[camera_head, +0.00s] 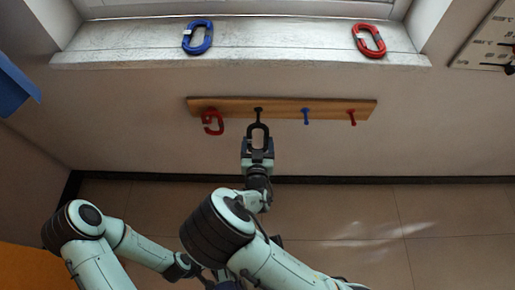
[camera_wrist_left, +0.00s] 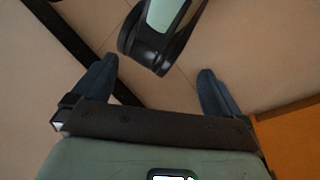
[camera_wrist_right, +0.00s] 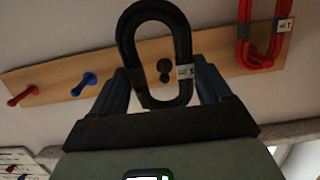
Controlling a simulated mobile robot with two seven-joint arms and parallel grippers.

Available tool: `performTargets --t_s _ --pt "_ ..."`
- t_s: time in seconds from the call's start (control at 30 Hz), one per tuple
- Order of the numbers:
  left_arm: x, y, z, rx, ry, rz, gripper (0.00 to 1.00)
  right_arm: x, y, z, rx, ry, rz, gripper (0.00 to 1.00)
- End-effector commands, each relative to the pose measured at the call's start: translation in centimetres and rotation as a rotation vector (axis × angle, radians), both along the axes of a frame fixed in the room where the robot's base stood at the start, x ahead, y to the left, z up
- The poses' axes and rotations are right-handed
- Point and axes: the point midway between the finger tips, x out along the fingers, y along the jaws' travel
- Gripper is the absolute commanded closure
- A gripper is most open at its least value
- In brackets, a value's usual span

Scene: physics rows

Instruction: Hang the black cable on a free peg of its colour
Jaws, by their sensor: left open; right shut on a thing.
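The black cable (camera_head: 265,130) is an oval loop with a white tag. My right gripper (camera_head: 257,146) is shut on its near end, in front of the wooden peg rail (camera_head: 280,106). The black peg (camera_head: 258,110) is bare of other cables. In the right wrist view the black peg (camera_wrist_right: 164,68) shows through the opening of the black cable (camera_wrist_right: 184,40); I cannot tell whether the loop is around the peg or still in front of it. My left gripper (camera_wrist_left: 155,88) is open and empty over the floor.
A red cable (camera_head: 208,127) hangs at the rail's left end. A blue peg (camera_head: 306,112) and a red peg (camera_head: 351,116) to the right are bare. A blue cable (camera_head: 187,38) and another red cable (camera_head: 361,42) lie on the sill (camera_head: 280,45).

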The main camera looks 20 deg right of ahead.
Motion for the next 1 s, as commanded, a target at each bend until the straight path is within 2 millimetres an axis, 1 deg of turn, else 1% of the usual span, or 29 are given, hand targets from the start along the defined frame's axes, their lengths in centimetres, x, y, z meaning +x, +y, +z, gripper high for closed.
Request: performTargets --t_s 0.87,1.0 --pt "2.8 1.4 -2.3 0.036 -0.074 0.032 0.0 5.1 -1.5 -0.4 0.0 -0.001 -0.001 0.54" --pt "3.3 1.6 -2.6 0.043 -0.087 0.037 0.0 5.7 -1.7 -0.9 0.001 0.0 -0.001 0.54"
